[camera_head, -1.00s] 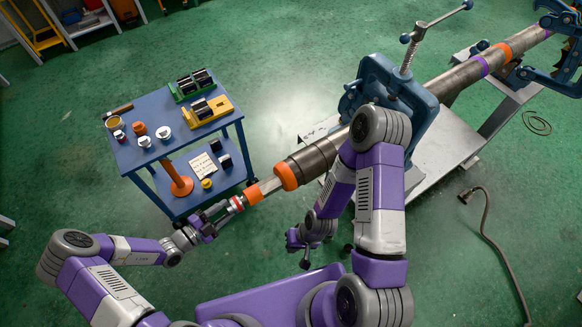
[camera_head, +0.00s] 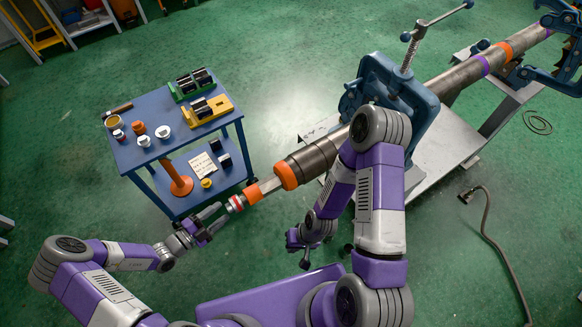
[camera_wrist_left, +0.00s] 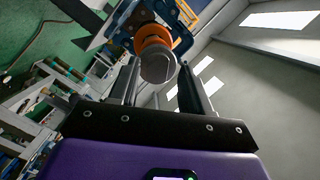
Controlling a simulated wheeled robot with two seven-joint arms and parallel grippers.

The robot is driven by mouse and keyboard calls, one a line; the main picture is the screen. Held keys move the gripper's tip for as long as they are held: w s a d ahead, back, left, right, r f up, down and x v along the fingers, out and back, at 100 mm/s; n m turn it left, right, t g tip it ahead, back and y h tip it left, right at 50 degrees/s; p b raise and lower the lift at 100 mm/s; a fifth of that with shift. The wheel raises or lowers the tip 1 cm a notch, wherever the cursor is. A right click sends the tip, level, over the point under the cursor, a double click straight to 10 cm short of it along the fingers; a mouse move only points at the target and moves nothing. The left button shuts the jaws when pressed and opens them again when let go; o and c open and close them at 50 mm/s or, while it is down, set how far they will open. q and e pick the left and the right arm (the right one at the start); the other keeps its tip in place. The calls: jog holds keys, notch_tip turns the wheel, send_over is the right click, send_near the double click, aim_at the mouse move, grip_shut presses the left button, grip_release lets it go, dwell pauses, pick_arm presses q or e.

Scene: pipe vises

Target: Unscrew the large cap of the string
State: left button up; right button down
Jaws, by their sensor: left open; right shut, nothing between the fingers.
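The pipe string (camera_head: 318,157) slopes down to the left from the blue vise. Its near end has a wide orange band (camera_head: 286,175), a narrower grey length, a smaller orange band (camera_head: 252,194) and a red-and-white tip (camera_head: 235,203). I cannot tell which of these is the large cap. My left gripper (camera_head: 216,217) is open just short of the tip, its fingers pointing at it. In the left wrist view, a round grey end (camera_wrist_left: 158,68) with an orange band (camera_wrist_left: 153,34) shows beyond the open fingers. My right gripper (camera_head: 299,241) is shut and empty below the pipe.
The blue vise (camera_head: 392,92) clamps the pipe above a grey stand (camera_head: 428,160). A blue cart (camera_head: 160,113) with small caps and yellow and green holders stands left of the pipe end. A cable (camera_head: 490,235) lies on the floor at right.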

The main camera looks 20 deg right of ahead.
pick_arm(q)
jog(key=n+g+h+b, duration=0.1)
jog(key=n+b, duration=0.3)
jog(key=n, duration=0.7)
jog(key=n+g+h+b, duration=0.1)
jog(key=n+g+b, duration=0.2)
jog(key=n, duration=0.7)
jog(key=n+g+h+b, duration=0.2)
jog(key=n+b, duration=0.4)
jog(key=n, duration=0.5)
jog(key=shift+w+n, duration=0.15)
jog(key=shift+n, duration=0.15)
